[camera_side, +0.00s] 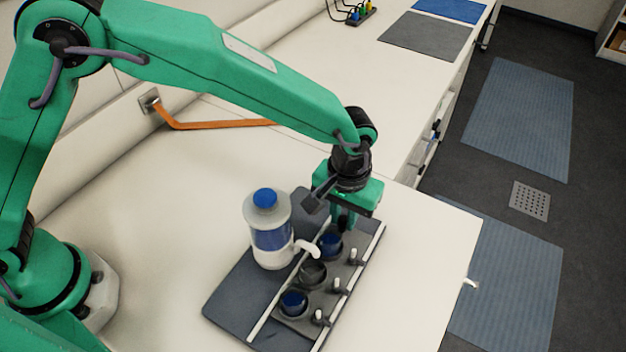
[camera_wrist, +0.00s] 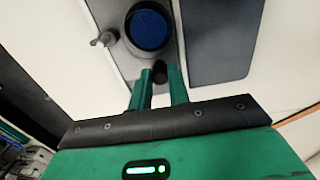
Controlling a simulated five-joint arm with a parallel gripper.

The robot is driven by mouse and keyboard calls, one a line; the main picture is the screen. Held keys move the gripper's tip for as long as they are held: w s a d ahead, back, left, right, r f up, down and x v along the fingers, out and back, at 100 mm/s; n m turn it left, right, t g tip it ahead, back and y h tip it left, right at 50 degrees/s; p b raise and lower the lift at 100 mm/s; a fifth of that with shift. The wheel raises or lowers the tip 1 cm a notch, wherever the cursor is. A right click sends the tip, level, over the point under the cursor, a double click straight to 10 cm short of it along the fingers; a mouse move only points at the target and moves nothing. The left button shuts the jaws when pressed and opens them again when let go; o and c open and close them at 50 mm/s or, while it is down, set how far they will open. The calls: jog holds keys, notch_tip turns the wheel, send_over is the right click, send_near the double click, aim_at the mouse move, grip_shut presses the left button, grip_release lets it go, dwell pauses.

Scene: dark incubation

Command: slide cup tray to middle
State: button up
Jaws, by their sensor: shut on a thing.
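The cup tray (camera_side: 341,262) is a narrow grey strip between two pale rails on a dark base plate (camera_side: 232,297). It carries a row of round dark cups, two with blue inside (camera_side: 330,242) (camera_side: 293,301) and a grey one (camera_side: 312,272) between them. My gripper (camera_side: 344,222) is low over the tray's far end, pointing down. In the wrist view my gripper (camera_wrist: 160,78) is shut on a small dark knob (camera_wrist: 160,69) beside a blue-filled cup (camera_wrist: 148,29). The fingertips are partly hidden in the side view.
A white bottle (camera_side: 270,232) with a blue cap and spout stands on the base plate, close left of the tray. Small pale-topped pegs (camera_side: 337,285) line the tray's right side. An orange bar (camera_side: 215,125) lies behind. The bench is clear to the right.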

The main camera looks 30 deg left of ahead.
aim_at(331, 234)
jog(key=shift+w, duration=0.6)
jog(key=o, duration=0.5)
jog(key=shift+o, duration=0.2)
jog(key=shift+s, duration=3.05)
jog(key=shift+r, duration=0.15)
jog(key=shift+r, duration=2.15)
